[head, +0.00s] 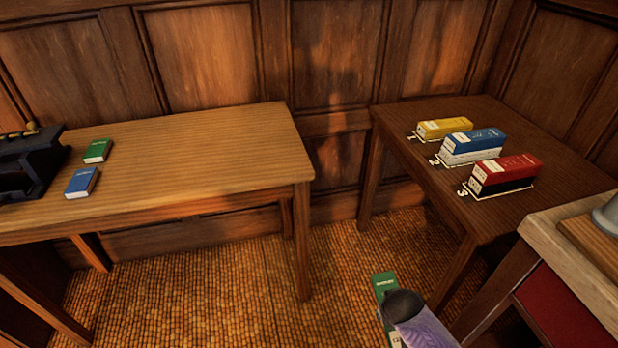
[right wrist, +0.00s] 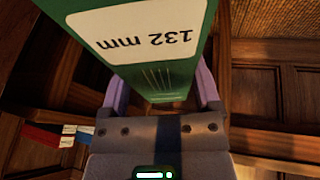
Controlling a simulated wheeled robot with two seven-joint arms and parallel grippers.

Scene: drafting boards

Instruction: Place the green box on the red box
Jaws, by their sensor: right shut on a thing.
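The green box (head: 383,284) is upright in my right gripper (head: 402,307), above the floor between the two tables and low in the head view. In the right wrist view the green box (right wrist: 155,70), with a white "132 mm" label, is between the purple fingers of the gripper (right wrist: 162,95), which is shut on it. The red box (head: 508,168), with a dark lower part, lies in the outlined spot 3 on the right table, well apart from the green box. My left gripper is not in view.
A blue box (head: 472,142) and a yellow box (head: 445,127) lie behind the red one on the right table (head: 545,125). A pale-topped stand (head: 560,238) is at the right edge. The left table (head: 220,150) holds green and blue books and a dark device (head: 30,165).

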